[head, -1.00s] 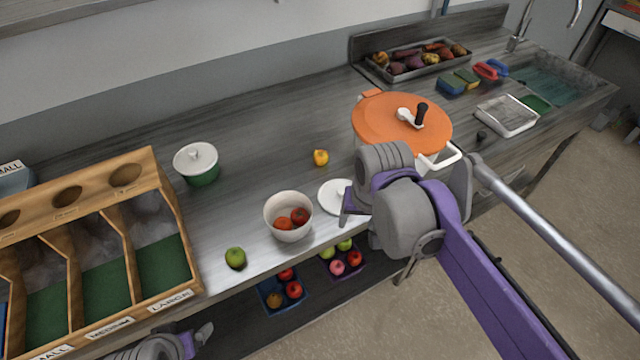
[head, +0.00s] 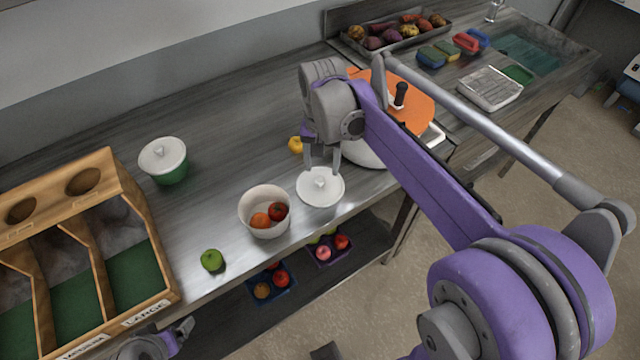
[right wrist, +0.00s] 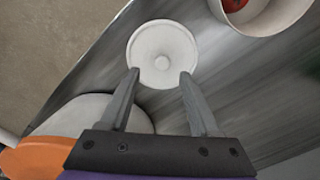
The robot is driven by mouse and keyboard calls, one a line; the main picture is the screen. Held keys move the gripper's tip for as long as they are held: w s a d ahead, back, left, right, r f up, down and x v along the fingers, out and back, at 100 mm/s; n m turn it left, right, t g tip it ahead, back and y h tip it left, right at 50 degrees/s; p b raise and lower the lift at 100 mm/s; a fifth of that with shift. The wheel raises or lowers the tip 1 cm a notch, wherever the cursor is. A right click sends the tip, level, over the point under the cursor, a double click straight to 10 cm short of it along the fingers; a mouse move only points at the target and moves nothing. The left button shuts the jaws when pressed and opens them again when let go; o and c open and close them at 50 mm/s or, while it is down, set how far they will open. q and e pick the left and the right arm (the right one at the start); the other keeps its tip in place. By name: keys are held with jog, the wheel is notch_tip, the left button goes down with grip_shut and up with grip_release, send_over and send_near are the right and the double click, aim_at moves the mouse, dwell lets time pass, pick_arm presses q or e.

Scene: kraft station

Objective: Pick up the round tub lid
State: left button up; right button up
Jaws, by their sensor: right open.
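The round tub lid (head: 320,190) is a white disc with a small knob in its middle. It lies flat on the steel counter near the front edge, just right of the white bowl. My right gripper (head: 322,170) is open and empty, its fingers pointing down above the lid's far side. In the right wrist view the lid (right wrist: 162,55) lies beyond the two fingertips (right wrist: 160,75), its knob between their lines. I cannot tell if the fingers touch it. My left gripper (head: 180,335) is low at the bottom edge, its jaws unclear.
The white bowl (head: 252,224) holds red and orange fruit beside the lid. A large pot with an orange lid (head: 415,95) stands behind my right arm. A yellow fruit (head: 296,145), a green apple (head: 212,260), a lidded green tub (head: 165,165) and a wooden sorter (head: 150,245) are also on the counter.

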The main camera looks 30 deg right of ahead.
aim_at(320, 179)
jog(key=f, duration=0.4)
jog(key=shift+w+a+f, duration=0.1)
jog(key=shift+a+f, duration=0.1)
jog(key=shift+c, duration=0.3)
grip_shut()
